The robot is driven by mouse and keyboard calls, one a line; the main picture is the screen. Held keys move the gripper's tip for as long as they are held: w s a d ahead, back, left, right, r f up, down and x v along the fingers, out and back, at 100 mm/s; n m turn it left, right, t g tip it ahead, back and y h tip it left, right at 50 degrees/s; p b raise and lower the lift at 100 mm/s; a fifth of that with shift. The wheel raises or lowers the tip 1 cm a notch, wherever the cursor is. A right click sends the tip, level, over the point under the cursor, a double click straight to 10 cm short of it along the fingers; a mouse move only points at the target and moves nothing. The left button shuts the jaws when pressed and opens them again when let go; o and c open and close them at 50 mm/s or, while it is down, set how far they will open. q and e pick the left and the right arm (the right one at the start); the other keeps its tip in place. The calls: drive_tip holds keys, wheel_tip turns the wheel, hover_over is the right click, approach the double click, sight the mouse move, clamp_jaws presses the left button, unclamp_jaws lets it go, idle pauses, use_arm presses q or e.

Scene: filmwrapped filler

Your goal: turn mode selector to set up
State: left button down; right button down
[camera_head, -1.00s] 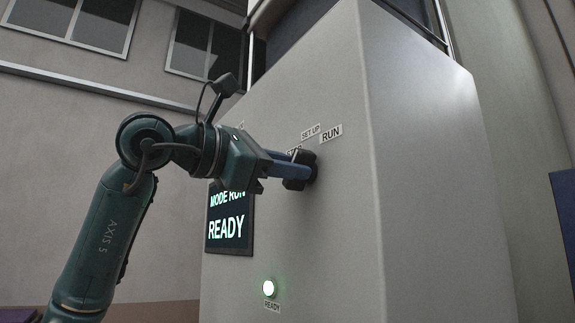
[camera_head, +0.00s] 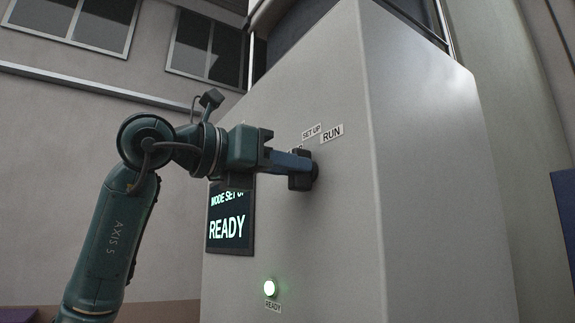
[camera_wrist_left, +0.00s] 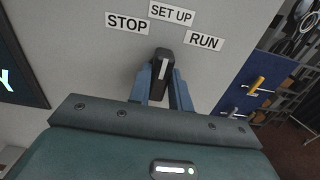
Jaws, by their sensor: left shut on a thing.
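The mode selector is a black knob (camera_head: 303,180) on the grey cabinet front. It also shows in the left wrist view (camera_wrist_left: 162,66), its white pointer line aimed up towards the SET UP label (camera_wrist_left: 171,14). The STOP label (camera_wrist_left: 127,23) is to its left and the RUN label (camera_wrist_left: 204,41) to its right. My left gripper (camera_head: 292,167) is shut on the knob, a blue finger on each side. The display (camera_head: 230,228) reads READY under a mode line that looks like SET UP, its top partly covered by my gripper. My right gripper is not in view.
The cabinet's right side (camera_head: 440,200) is bare. A blue panel with yellow handles (camera_wrist_left: 254,84) stands to the right in the wrist view.

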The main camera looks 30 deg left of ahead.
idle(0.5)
use_arm(q)
drive_tip(key=c, duration=1.3)
unclamp_jaws()
drive_tip(key=b+v, duration=0.2)
drive_tip(key=v, duration=1.1)
drive_tip(key=shift+s+a+f, duration=0.1)
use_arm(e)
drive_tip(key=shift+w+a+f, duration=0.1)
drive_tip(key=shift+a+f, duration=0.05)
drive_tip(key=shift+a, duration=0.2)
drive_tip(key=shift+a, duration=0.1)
